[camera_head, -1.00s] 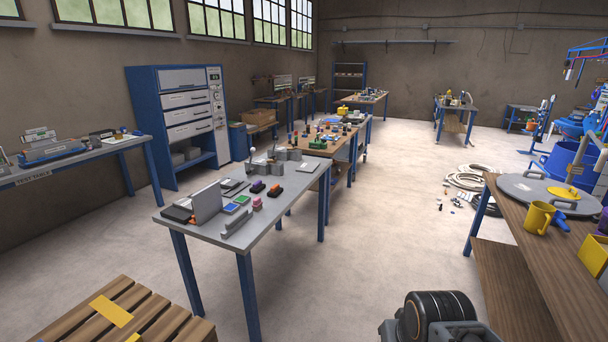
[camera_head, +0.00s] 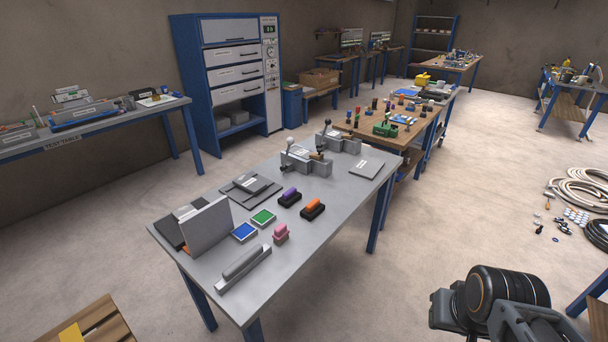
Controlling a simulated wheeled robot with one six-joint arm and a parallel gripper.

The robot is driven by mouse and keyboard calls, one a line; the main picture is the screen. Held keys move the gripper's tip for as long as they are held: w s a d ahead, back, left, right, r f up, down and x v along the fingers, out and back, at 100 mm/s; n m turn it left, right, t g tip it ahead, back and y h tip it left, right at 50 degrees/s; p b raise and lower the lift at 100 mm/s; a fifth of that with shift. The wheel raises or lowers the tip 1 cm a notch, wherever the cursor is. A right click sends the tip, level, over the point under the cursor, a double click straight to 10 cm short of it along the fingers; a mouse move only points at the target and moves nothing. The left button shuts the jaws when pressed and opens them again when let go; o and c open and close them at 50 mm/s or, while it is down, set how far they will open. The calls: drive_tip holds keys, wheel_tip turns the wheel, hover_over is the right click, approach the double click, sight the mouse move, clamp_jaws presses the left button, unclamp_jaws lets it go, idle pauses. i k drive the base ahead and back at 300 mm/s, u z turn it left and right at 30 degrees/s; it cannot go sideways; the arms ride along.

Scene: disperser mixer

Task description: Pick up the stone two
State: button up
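No thing in view is clearly marked as stone two, and I cannot tell which object it is. The near grey table (camera_head: 322,248) carries several small blocks. They are a black block with a purple top (camera_head: 289,196), a black block with an orange top (camera_head: 313,208) and a pink piece (camera_head: 281,234). Flat blue (camera_head: 244,231) and green (camera_head: 263,217) squares lie beside them. A long grey bar (camera_head: 243,267) lies at the front edge. Dark links of my arm show at the bottom right, right of the table. My gripper's fingers do not show.
Grey lever devices (camera_head: 305,160) and a flat plate (camera_head: 366,168) are at the table's far end. A wooden table (camera_head: 403,142) stands behind it. A pallet (camera_head: 97,325) is at the bottom left. Hoses (camera_head: 580,190) lie at right.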

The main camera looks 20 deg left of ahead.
sight(290, 196)
drive_tip(key=i, duration=2.1)
drive_tip(key=u, duration=2.65)
